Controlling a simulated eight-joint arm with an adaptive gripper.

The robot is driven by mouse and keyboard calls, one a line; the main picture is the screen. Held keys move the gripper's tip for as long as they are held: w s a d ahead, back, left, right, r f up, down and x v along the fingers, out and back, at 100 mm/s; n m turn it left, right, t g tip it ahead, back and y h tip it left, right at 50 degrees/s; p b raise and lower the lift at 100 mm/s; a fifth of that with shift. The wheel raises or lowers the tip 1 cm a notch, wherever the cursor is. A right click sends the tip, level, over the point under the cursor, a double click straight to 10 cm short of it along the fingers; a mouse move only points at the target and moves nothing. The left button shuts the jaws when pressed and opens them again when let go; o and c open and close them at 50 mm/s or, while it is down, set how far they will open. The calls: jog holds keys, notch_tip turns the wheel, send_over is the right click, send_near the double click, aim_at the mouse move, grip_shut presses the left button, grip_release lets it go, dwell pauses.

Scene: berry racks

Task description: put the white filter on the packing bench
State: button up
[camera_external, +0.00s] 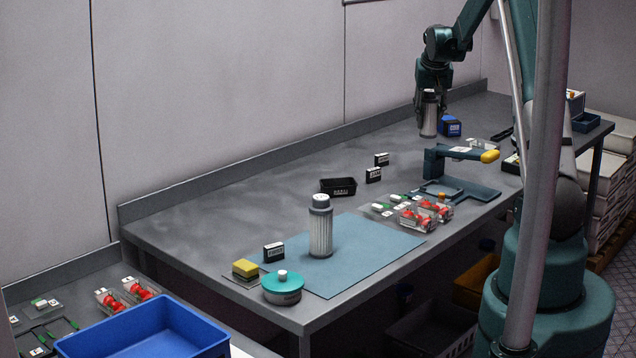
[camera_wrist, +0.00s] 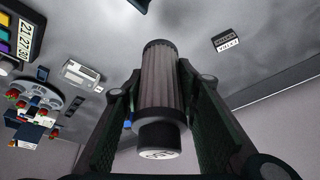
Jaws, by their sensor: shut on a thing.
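My gripper (camera_external: 431,92) is shut on a pleated, pale grey filter (camera_external: 429,118) near the far end of the long grey packing bench (camera_external: 235,220). The held filter (camera_wrist: 160,85) hangs upright between the fingers (camera_wrist: 158,76) in the wrist view, with its dark cap (camera_wrist: 159,140) toward the camera. I cannot tell whether its lower end touches the bench. A second white pleated filter (camera_external: 320,232) with a grey cap stands upright on the blue mat (camera_external: 370,245) at the near end.
A blue box (camera_external: 450,126) sits right beside the held filter. A teal fixture with a yellow handle (camera_external: 489,156), red-berry packs (camera_external: 425,212), a black tray (camera_external: 338,187) and a teal tin (camera_external: 282,290) stand on the bench. The back-left bench top is mostly clear.

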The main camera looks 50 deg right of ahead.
jog(key=s+a+r+n+t+y, duration=0.15)
jog(key=a+n, duration=0.25)
jog(key=a, duration=1.2)
jog(key=n+y+b, duration=0.2)
jog(key=n+y, duration=0.2)
jog(key=n, duration=0.6)
send_over(377, 247)
jog(key=f, duration=0.2)
jog(key=shift+d+r+h, duration=0.1)
jog(key=shift+h, duration=0.15)
notch_tip(377, 247, down, 6)
jog(key=b, duration=0.1)
jog(key=shift+f, duration=0.25)
jog(key=shift+f+b, duration=0.4)
jog(key=shift+f, duration=1.4)
jog(key=shift+f, duration=0.15)
